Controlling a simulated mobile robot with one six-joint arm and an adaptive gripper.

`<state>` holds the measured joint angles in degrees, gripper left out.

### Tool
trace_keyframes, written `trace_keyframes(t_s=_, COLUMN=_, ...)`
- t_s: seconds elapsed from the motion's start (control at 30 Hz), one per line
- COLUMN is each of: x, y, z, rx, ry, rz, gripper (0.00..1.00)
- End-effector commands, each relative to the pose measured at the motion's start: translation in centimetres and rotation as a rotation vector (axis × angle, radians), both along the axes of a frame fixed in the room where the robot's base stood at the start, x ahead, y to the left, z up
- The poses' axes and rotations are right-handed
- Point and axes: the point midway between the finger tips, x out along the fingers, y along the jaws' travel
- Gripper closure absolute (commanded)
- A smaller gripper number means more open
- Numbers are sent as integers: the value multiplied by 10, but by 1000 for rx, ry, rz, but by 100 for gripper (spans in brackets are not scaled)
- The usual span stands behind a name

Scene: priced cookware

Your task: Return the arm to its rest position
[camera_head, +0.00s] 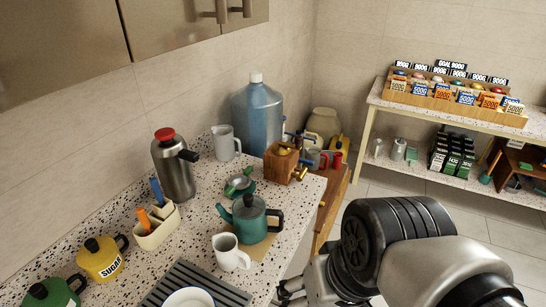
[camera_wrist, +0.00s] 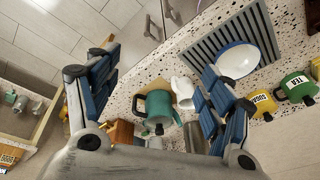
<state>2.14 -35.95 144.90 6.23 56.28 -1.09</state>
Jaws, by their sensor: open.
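My arm (camera_head: 400,240) reaches in from the lower right of the head view, bent in front of the counter's right end. My gripper (camera_wrist: 158,80) shows in the wrist view with its two blue-padded fingers spread wide and nothing between them. In the head view only part of the gripper shows, low beside the counter edge. The teal teapot (camera_head: 250,218) stands on the counter, apart from the gripper; it also shows between the fingers in the wrist view (camera_wrist: 157,108), farther off.
The speckled counter (camera_head: 205,205) holds a white jug (camera_head: 230,252), a steel flask (camera_head: 174,168), a yellow sugar pot (camera_head: 101,260) and a large blue bottle (camera_head: 257,115). A wooden grinder (camera_head: 281,162) stands near its right end. A shelf (camera_head: 450,113) stands at right; floor between is clear.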

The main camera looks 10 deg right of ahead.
Motion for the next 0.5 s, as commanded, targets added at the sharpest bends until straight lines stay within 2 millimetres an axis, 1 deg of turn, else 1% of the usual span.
trace_keyframes(t_s=0.03, x=0, y=-5, z=8, rx=-36, ry=-57, rz=19, gripper=26)
trace_keyframes(t_s=0.1, x=1, y=-10, z=15, rx=-73, ry=-107, rz=35, gripper=26)
trace_keyframes(t_s=0.2, x=2, y=-15, z=20, rx=-100, ry=-145, rz=43, gripper=26)
trace_keyframes(t_s=0.5, x=2, y=-16, z=21, rx=-105, ry=-149, rz=44, gripper=26)
